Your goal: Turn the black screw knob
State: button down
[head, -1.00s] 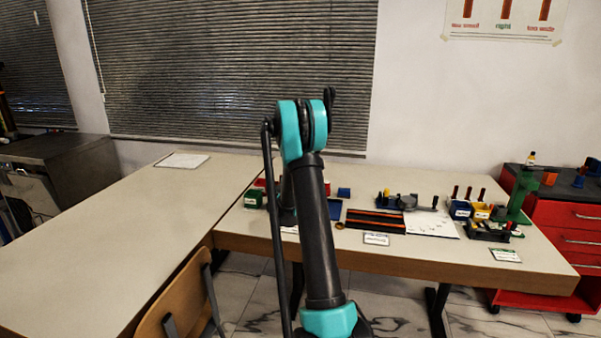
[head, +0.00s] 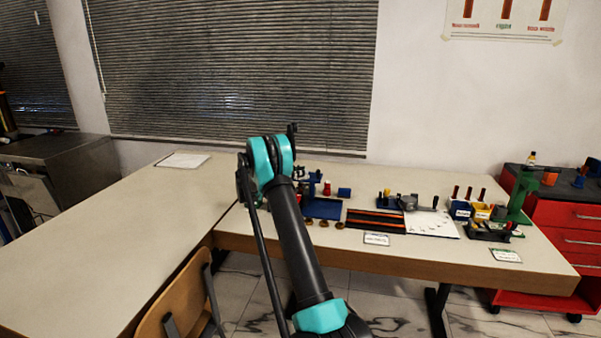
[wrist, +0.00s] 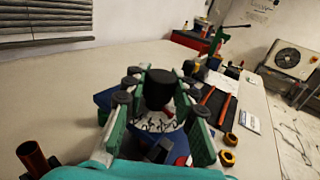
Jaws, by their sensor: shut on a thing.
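The black screw knob (wrist: 160,88) stands in the middle of the wrist view, above a white dial plate with dark marks (wrist: 158,124). A small red part shows on the dial. The dial sits on a blue base (wrist: 104,97). My gripper (wrist: 160,92) has its green fingers with dark pads on either side of the knob and is shut on it. In the head view my arm hides the gripper and the knob. A blue block (head: 321,208) and a small red part (head: 327,187) show just right of the arm there.
Brass rings (head: 323,223) lie near the table's front edge. A black tray with orange strips (head: 375,219), a white sheet (head: 432,224), small bins (head: 461,210) and a green press (head: 521,192) stand further right. A copper cylinder (wrist: 34,157) is close at lower left.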

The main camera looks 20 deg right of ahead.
jog(key=shift+m+g+y, duration=0.25)
jog(key=shift+m+g, duration=0.75)
jog(key=shift+g, duration=0.55)
jog(key=shift+m+g+y, duration=0.25)
jog(key=shift+m+g, duration=0.75)
jog(key=shift+g, duration=0.85)
jog(key=c, duration=1.5)
grip_release()
jog(key=shift+v, duration=3.65)
